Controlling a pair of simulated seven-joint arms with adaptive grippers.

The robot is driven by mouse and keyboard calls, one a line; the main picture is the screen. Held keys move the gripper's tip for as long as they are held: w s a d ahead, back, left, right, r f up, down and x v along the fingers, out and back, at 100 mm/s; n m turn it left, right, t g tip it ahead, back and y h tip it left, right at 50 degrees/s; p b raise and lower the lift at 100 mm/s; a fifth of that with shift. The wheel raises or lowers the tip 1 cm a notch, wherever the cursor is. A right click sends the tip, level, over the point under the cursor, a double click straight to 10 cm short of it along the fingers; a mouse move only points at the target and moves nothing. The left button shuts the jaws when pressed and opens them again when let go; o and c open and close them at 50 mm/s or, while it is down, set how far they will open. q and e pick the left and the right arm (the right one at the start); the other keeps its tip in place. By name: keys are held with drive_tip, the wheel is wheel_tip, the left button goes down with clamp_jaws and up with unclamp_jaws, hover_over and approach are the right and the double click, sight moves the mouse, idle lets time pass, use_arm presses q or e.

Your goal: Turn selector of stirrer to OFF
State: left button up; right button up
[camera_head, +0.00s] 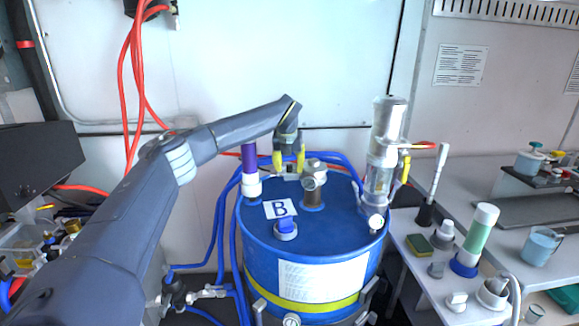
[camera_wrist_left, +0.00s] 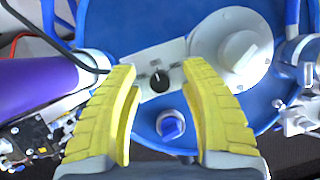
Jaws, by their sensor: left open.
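The stirrer's selector is a small black knob (camera_wrist_left: 160,80) on a pale metal panel (camera_wrist_left: 143,53) on top of the blue drum (camera_head: 256,232). A light mark on the knob points roughly up in the left wrist view; the panel's lettering is too small to read. My left gripper (camera_head: 289,159) is open above the drum lid. In the left wrist view its yellow fingers (camera_wrist_left: 158,70) stand on either side of the knob, with visible gaps and nothing held. In the head view the knob cannot be made out behind the gripper. My right gripper is not in view.
A purple tube (camera_head: 249,160) stands left of the gripper, and it is close on the left in the wrist view (camera_wrist_left: 40,87). A metal fitting (camera_head: 313,175) and a tall clear cylinder (camera_head: 382,160) stand to the right.

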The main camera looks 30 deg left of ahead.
use_arm(q)
drive_tip(key=v, duration=1.2)
idle(0.5)
